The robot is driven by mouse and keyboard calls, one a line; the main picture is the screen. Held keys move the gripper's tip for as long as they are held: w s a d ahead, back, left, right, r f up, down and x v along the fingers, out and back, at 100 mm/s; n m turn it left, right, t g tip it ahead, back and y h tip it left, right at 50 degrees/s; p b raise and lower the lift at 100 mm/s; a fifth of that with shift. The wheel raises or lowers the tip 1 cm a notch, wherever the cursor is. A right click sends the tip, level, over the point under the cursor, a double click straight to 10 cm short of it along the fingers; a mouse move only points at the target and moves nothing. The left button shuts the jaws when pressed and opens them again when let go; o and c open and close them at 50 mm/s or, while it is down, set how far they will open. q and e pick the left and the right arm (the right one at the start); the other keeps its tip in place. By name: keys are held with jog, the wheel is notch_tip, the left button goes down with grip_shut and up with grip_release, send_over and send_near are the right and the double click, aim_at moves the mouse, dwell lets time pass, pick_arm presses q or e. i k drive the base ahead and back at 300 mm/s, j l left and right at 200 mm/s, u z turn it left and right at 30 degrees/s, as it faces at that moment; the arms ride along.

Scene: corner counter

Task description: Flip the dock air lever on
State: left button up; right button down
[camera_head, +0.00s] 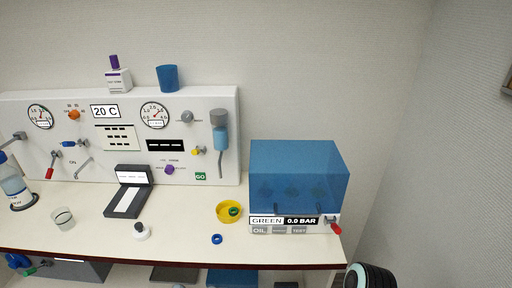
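The dock (298,180) is a translucent blue box on a white base at the right end of the counter. Its front display (284,220) reads GREEN and 0.0 BAR. The dock air lever (335,229) appears to be the red-handled lever at the base's right front corner; its handle points down and to the right. Faint dark shapes show inside the blue box. Neither of my grippers shows. A dark rounded part at the bottom right edge looks like a link of my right arm, below the lever and apart from it.
A white panel (220,110) with gauges, knobs and levers stands behind the counter. On the counter (180,225) are a yellow dish (222,217), a blue ring (217,239), a small white bottle (141,233), a black device (115,207) and a clear cup (63,220). A wall rises at right.

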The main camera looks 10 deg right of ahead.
aim_at(334, 226)
jog(key=z, duration=1.2)
